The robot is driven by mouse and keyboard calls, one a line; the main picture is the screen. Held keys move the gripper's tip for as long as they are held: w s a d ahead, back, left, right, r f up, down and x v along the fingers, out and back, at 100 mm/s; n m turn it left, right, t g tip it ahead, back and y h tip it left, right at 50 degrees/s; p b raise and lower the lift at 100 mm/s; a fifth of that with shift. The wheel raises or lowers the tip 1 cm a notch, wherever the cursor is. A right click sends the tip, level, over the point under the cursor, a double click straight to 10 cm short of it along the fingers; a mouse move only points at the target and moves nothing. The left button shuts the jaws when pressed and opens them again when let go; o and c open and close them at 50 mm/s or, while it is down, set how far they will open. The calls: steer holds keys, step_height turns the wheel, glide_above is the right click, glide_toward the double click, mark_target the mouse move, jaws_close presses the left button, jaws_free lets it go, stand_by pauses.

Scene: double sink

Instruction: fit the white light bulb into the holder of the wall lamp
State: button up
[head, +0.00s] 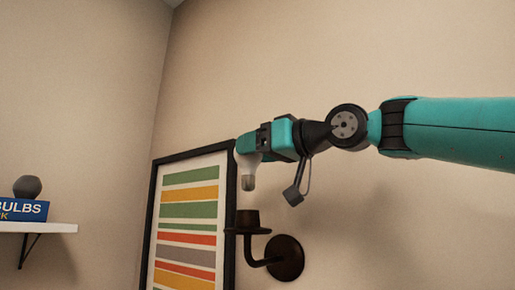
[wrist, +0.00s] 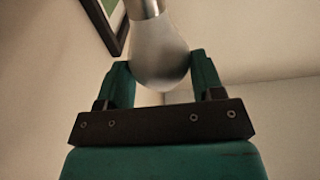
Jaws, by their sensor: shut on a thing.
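The white light bulb (head: 248,172) is held by its glass between the fingers of my gripper (head: 241,150). In the head view its metal base points down, roughly upright. In the wrist view the bulb (wrist: 160,58) sits between the two teal fingers of my gripper (wrist: 162,82), with its metal base at the top edge. The dark wall lamp (head: 285,258) has a curved arm and an upward holder (head: 247,219). The bulb's base is above the holder, apart from it, with a visible gap. The lamp does not show in the wrist view.
A black-framed picture with coloured stripes (head: 192,212) hangs on the wall close behind and left of the holder. A white shelf (head: 40,228) at the far left bears a blue box (head: 22,211) and a round grey thing (head: 27,186). The wall above the lamp is bare.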

mark_target(254, 180)
steer(key=shift+f+b, duration=0.7)
steer(key=shift+f, duration=0.4)
steer(key=shift+f, duration=0.2)
stand_by(0.9)
steer(key=shift+f+b, duration=0.3)
steer(key=shift+b, duration=0.25)
steer(key=shift+f+b, duration=1.4)
steer(key=shift+f, duration=0.05)
steer(key=o, duration=0.8)
steer(key=b+v, duration=0.5)
steer(key=v, duration=1.2)
steer(key=shift+s+d, duration=0.15)
